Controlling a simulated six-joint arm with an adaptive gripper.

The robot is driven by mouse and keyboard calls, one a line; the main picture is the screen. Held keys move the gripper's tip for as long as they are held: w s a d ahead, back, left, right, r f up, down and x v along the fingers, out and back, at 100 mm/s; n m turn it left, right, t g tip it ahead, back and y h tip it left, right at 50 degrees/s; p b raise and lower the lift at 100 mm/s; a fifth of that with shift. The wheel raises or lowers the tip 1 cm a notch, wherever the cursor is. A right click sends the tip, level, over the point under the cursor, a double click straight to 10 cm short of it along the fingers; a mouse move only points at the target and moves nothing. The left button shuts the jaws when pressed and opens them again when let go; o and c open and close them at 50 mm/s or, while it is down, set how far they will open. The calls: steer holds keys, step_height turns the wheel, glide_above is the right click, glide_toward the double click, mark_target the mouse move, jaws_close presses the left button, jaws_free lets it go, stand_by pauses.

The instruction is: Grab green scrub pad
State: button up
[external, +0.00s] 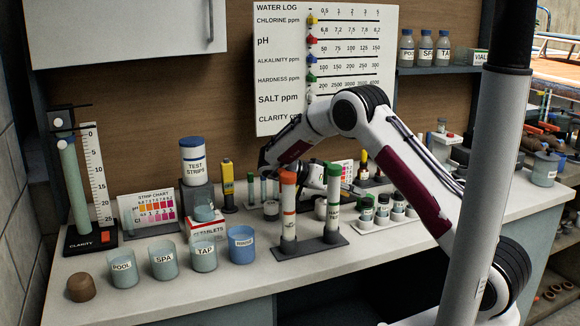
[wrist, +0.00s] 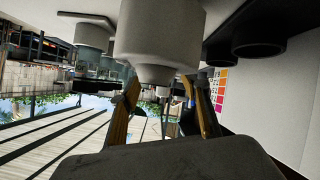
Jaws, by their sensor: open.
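I cannot clearly make out a green scrub pad in either view. My gripper (wrist: 160,84) is open in the wrist view, its two brown-orange fingers spread apart. A pale, rounded object (wrist: 158,35) fills the upper middle of that view, in line with the gap between the fingers; I cannot tell how far off it is. In the external view my gripper (external: 315,176) is low over the back of the counter, behind the orange-capped tube (external: 288,205) and the green-capped tube (external: 333,200), which hide its fingertips.
The white counter (external: 210,288) holds several labelled cups at the front, including a blue cup (external: 241,243), and a brown stopper (external: 81,287). A test strips jar (external: 195,168) and a clarity gauge (external: 97,180) stand left.

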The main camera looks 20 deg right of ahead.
steer(key=shift+x, duration=2.35)
steer(key=c, duration=1.1)
